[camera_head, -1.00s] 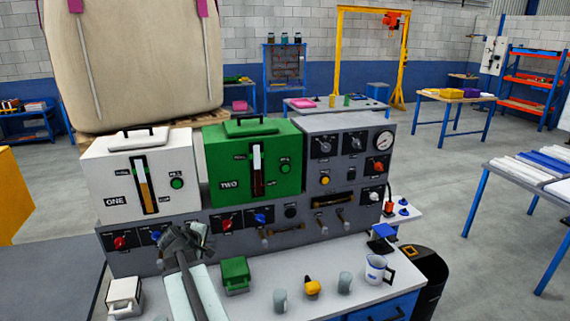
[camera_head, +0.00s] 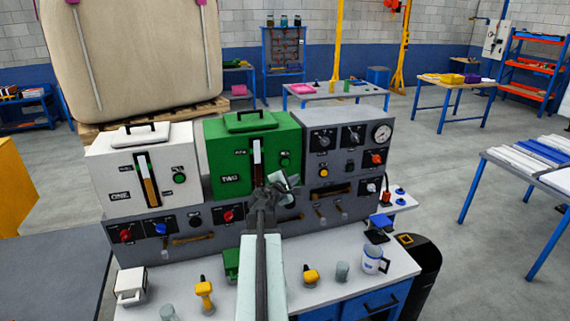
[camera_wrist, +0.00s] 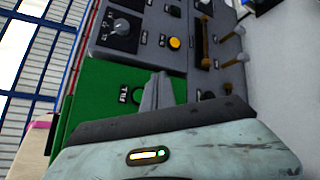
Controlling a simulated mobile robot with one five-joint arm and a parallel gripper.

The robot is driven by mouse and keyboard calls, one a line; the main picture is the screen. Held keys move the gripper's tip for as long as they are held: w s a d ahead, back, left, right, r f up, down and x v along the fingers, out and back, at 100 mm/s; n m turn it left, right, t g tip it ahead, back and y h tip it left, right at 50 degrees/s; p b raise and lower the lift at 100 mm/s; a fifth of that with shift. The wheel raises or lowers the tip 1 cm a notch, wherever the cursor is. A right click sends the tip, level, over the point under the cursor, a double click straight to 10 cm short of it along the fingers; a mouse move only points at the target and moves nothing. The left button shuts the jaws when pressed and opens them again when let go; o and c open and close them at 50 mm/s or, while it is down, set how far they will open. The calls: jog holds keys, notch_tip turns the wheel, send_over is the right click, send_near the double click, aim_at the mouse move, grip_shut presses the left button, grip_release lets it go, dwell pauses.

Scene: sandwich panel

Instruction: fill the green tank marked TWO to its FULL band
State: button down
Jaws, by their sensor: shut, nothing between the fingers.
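The green tank (camera_head: 225,150) marked TWO stands on the grey panel, right of the white tank ONE. Its sight gauge (camera_head: 257,160) is pale above and dark red below; the exact level against its FULL mark is too small to read. A red knob (camera_head: 228,215) sits on the panel below it. My gripper (camera_head: 272,190) is shut and empty in front of the tank's lower right part, hiding the panel controls behind it. In the wrist view the shut grey fingers (camera_wrist: 157,92) overlap the green tank (camera_wrist: 95,95); contact cannot be told.
The white tank (camera_head: 105,170) has red (camera_head: 125,235) and blue (camera_head: 160,229) knobs below. A gauge panel (camera_head: 345,130) stands right. On the bench are a green block (camera_head: 231,262), yellow-topped items (camera_head: 205,290), grey cups and a white mug (camera_head: 372,260). My arm crosses the bench's middle.

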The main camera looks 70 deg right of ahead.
send_near(291, 162)
jog(key=shift+s+d+f, duration=0.25)
jog(key=shift+s+d, duration=0.15)
jog(key=shift+d, duration=0.35)
jog(key=shift+s+d+f, duration=0.25)
jog(key=shift+s+d, duration=0.15)
jog(key=shift+d, duration=0.3)
jog(key=shift+w+d, duration=0.1)
dwell(1.0)
jog(key=shift+w+d, duration=0.2)
jog(key=shift+d, duration=0.05)
jog(key=shift+w+d, duration=0.3)
dwell(4.5)
